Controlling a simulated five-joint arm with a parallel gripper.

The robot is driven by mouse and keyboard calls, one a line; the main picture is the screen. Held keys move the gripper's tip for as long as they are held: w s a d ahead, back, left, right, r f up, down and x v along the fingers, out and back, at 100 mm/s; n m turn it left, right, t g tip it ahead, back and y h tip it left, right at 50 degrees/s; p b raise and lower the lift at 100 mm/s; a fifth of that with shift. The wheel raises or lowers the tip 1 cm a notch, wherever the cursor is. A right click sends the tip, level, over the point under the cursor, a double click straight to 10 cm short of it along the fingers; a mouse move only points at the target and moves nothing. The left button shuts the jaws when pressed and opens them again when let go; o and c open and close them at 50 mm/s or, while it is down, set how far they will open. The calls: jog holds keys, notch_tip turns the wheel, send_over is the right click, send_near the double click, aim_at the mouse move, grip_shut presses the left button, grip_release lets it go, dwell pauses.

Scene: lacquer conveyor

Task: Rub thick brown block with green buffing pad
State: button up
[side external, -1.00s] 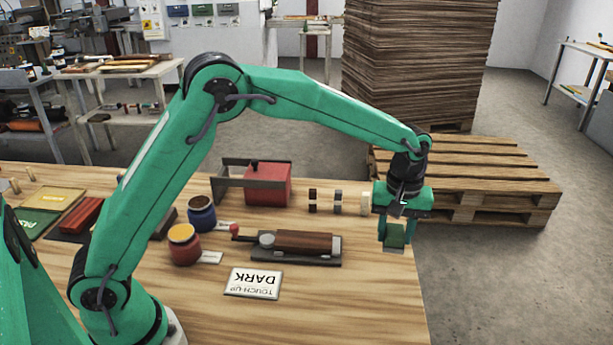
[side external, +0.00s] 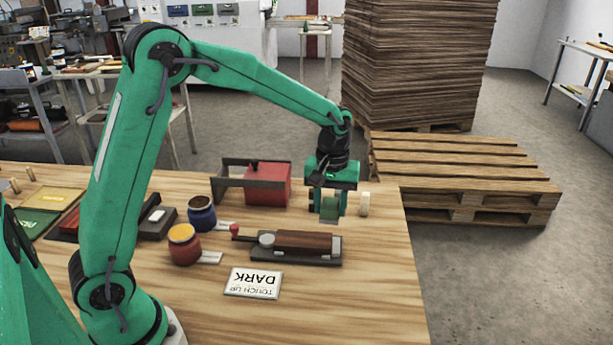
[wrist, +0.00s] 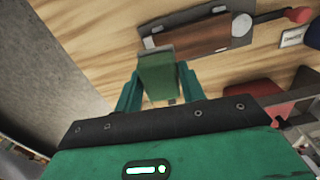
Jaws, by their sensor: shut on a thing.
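The thick brown block (side external: 304,241) lies flat in a dark grey clamp fixture (side external: 331,259) with a red-knobbed lever, near the middle of the table. It also shows in the wrist view (wrist: 195,42), partly covered by the pad. My gripper (side external: 330,212) is shut on the green buffing pad (wrist: 156,72) and holds it above the table, behind the right end of the block in the side view. The pad also shows below my fingers in the side view (side external: 329,209). I see no contact between pad and block.
A pale upright piece (side external: 364,204) stands just right of my gripper. A red box (side external: 268,184) in a dark frame is behind left. Red (side external: 184,245) and blue (side external: 202,213) jars stand left of the fixture. A "TOUCH-UP DARK" card (side external: 253,283) lies in front.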

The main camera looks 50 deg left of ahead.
aim_at(311, 239)
jog(key=shift+s+a+f, duration=0.4)
jog(key=shift+a+f, duration=0.2)
jog(key=shift+f, duration=0.55)
jog(key=shift+s+a+f, duration=0.35)
jog(key=shift+a+f, duration=0.25)
jog(key=shift+f, duration=0.6)
jog(key=shift+s+a+f, duration=0.4)
jog(key=shift+a+f, duration=0.2)
jog(key=shift+f, duration=0.55)
jog(key=shift+s+a+f, duration=0.35)
jog(key=shift+s+f, duration=0.05)
jog(key=shift+f, duration=0.2)
jog(key=shift+c, duration=0.3)
jog(key=shift+s+a, duration=1.05)
jog(key=shift+a, duration=0.05)
jog(key=shift+w+d, duration=1.4)
jog(key=shift+w+d+r, duration=0.1)
jog(key=shift+r, duration=0.1)
notch_tip(311, 239, up, 8)
jog(key=shift+f, duration=0.1)
